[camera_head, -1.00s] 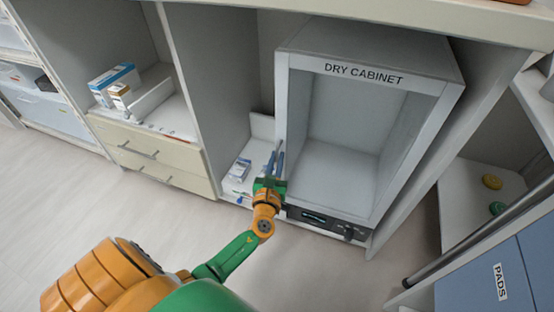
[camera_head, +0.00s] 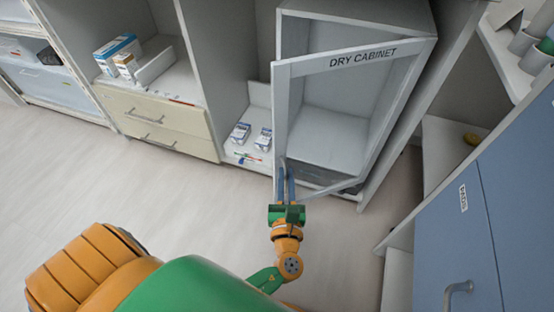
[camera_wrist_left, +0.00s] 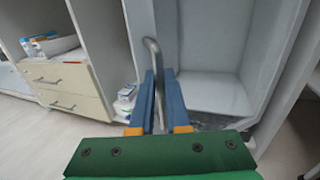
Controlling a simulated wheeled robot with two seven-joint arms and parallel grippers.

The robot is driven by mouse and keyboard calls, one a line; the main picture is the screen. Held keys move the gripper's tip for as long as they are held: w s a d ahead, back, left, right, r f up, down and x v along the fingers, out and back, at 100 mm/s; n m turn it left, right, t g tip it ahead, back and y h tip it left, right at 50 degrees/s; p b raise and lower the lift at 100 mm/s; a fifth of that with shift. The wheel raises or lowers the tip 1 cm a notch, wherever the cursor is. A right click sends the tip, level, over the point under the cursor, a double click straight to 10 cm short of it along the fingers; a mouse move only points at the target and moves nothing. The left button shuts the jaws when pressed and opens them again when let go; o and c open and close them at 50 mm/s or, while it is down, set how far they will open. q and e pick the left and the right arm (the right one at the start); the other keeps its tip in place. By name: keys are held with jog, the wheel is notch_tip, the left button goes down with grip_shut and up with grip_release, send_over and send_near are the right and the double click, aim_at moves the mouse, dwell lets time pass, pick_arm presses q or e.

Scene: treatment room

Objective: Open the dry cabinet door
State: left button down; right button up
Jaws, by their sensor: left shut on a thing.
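The dry cabinet (camera_head: 424,22) stands in a bay of the shelving, also in the left wrist view (camera_wrist_left: 217,92). Its framed door (camera_head: 361,59), lettered "DRY CABINET", stands ajar, its left edge swung out towards me and its right edge near the cabinet. My left gripper (camera_head: 286,172) is at the door's lower left edge. In the left wrist view its blue fingers (camera_wrist_left: 160,82) are shut on the grey upright door handle (camera_wrist_left: 153,50), whose curved top shows above them. My right gripper is not in view.
Small boxes (camera_head: 240,133) lie on the low shelf left of the cabinet. Beige drawers (camera_head: 159,125) are further left. A blue cupboard (camera_head: 470,200) with a handle stands at the right. The floor (camera_head: 200,205) before the cabinet is clear.

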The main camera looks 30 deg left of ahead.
pick_arm(q)
jog(key=shift+s+d, duration=0.4)
jog(key=shift+d, duration=0.25)
jog(key=shift+s+d, duration=0.4)
jog(key=shift+d, duration=0.25)
jog(key=c, duration=0.9)
grip_release()
jog(key=v, duration=0.7)
jog(key=shift+p, duration=0.35)
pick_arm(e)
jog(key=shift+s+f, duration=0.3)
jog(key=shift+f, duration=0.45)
